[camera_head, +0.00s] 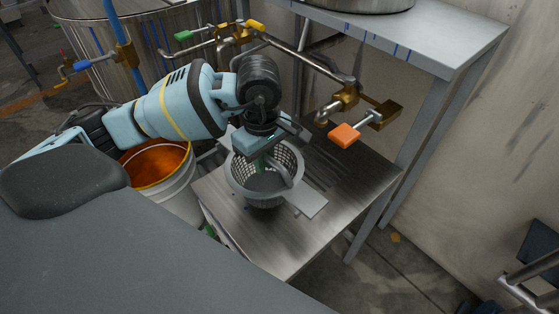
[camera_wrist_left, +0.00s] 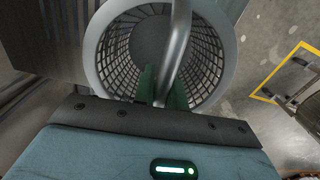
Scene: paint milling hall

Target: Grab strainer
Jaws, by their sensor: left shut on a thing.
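The strainer (camera_head: 240,181) is a grey, round basket with mesh walls and a curved handle. It is upright at the small steel table (camera_head: 285,245); I cannot tell if its base touches the top. My left gripper (camera_head: 262,163) comes down from above and is shut on the strainer's handle. In the left wrist view, the green fingers of the gripper (camera_wrist_left: 162,88) close around the grey handle bar (camera_wrist_left: 179,40), with the strainer's rim (camera_wrist_left: 92,50) and mesh below. My right gripper is not in view.
A bucket of orange paint (camera_head: 180,200) stands left of the table. Pipes with an orange valve handle (camera_head: 344,135) jut over the table's back. A taller steel bench (camera_head: 440,48) stands behind right. A flat light plate (camera_head: 308,202) lies beside the strainer.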

